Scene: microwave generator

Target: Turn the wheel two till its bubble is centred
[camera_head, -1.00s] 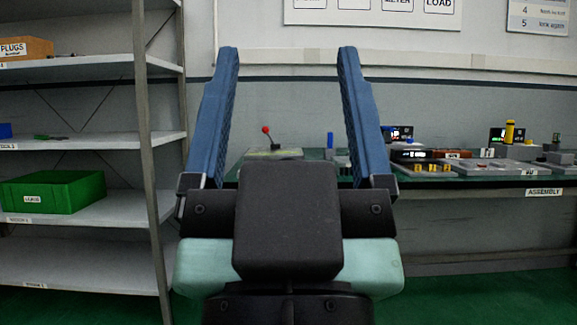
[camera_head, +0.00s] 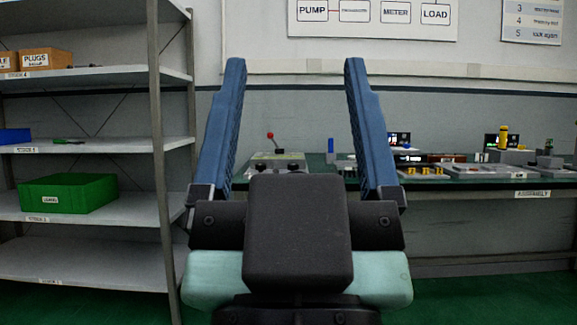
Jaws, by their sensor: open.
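My gripper (camera_head: 294,68) is open and empty. Its two long blue fingers point up and away from me, wide apart, in the middle of the view. I cannot make out wheel two or its bubble in this view. A grey box with a red-knobbed lever (camera_head: 272,142) stands on the green bench (camera_head: 532,182), seen between the fingers and beyond them. Several small devices (camera_head: 424,172) sit on the bench to the right, too small to tell apart. My gripper and wrist hide part of the bench.
A grey metal shelf rack (camera_head: 157,170) stands at the left, with a green box (camera_head: 68,193) and an orange plugs box (camera_head: 46,60). A wall board (camera_head: 372,18) hangs above the bench. Green floor (camera_head: 480,304) shows below the bench.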

